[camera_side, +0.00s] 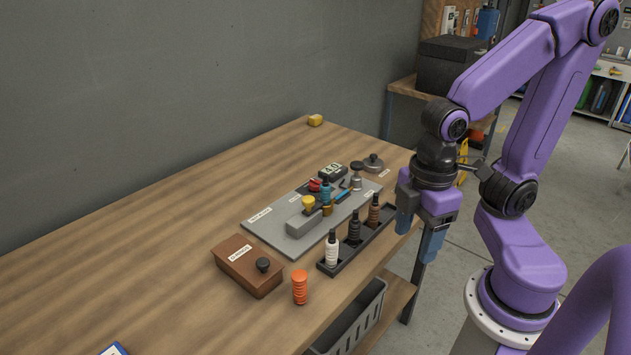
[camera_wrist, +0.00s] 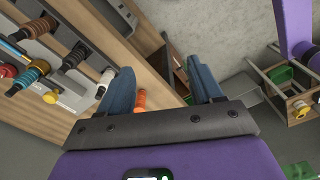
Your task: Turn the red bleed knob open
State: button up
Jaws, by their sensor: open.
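The red knob (camera_side: 315,184) is small and sits on the grey plate (camera_side: 268,237) on the wooden bench, among other fittings. A small red part, likely the same knob, shows at the left edge of the wrist view (camera_wrist: 8,71). Beside it are a teal fitting (camera_side: 325,192) and a yellow knob (camera_side: 308,203). My gripper (camera_side: 418,236) points down past the bench's right edge, open and empty, well apart from the red knob. Its two blue-grey fingers are spread in the wrist view (camera_wrist: 160,72). The knob's turned position is too small to tell.
A black rack (camera_side: 328,269) of three bottles stands between my gripper and the plate. A wooden box (camera_side: 247,265) and an orange ribbed piece (camera_side: 300,287) are nearer the front. A grey bin (camera_side: 352,322) sits below.

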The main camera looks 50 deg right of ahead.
jog(key=w+a+r, duration=0.2)
jog(key=w+r, duration=0.1)
jog(key=w, duration=1)
jog(key=m, duration=0.1)
send_over(315, 181)
notch_tip(315, 181, down, 18)
jog(key=shift+r, duration=0.2)
jog(key=c, duration=1.1)
